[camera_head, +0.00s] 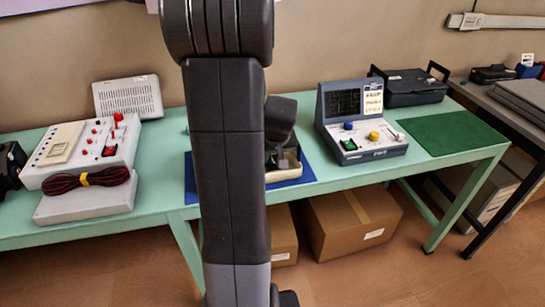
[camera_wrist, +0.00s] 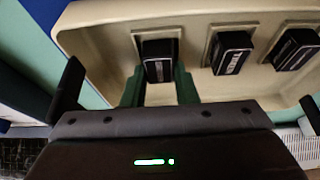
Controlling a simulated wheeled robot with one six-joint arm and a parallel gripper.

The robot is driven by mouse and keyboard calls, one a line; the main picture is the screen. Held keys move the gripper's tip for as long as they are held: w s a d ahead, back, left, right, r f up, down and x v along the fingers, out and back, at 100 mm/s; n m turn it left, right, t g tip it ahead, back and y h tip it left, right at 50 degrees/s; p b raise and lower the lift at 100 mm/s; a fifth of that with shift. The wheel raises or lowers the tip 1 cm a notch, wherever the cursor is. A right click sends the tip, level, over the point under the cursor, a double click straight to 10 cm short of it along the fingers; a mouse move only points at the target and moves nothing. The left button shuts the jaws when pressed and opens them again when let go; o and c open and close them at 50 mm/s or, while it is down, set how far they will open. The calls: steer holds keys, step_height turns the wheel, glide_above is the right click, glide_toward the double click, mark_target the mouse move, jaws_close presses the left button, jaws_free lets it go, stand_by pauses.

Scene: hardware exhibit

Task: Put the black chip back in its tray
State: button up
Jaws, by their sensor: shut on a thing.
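The cream tray (camera_wrist: 110,22) fills the upper part of the wrist view, with pale square-framed slots along it. My gripper (camera_wrist: 160,82) has its two dark green fingers shut on a black chip (camera_wrist: 158,62) with a light label, at the leftmost slot. I cannot tell whether this chip touches the slot or is just above it. Two other black chips, a middle one (camera_wrist: 231,52) and a right one (camera_wrist: 296,48), sit at the slots to its right. In the head view the tray (camera_head: 284,174) is partly hidden behind my arm and gripper.
The tray stands on a blue mat (camera_head: 305,177) on the green table (camera_head: 345,178). A meter box (camera_head: 362,122) and green mat (camera_head: 452,132) are to its right. A control box with red knobs (camera_head: 85,150) and a coiled cable (camera_head: 86,180) are to the left.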

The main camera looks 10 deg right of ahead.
steer(key=shift+f, duration=0.1)
steer(key=shift+f, duration=0.15)
steer(key=o, duration=1)
steer(key=shift+r, duration=0.5)
steer(key=p+v, duration=0.1)
steer(key=v, duration=1)
steer(key=shift+s+r, duration=0.15)
steer(key=shift+s, duration=0.1)
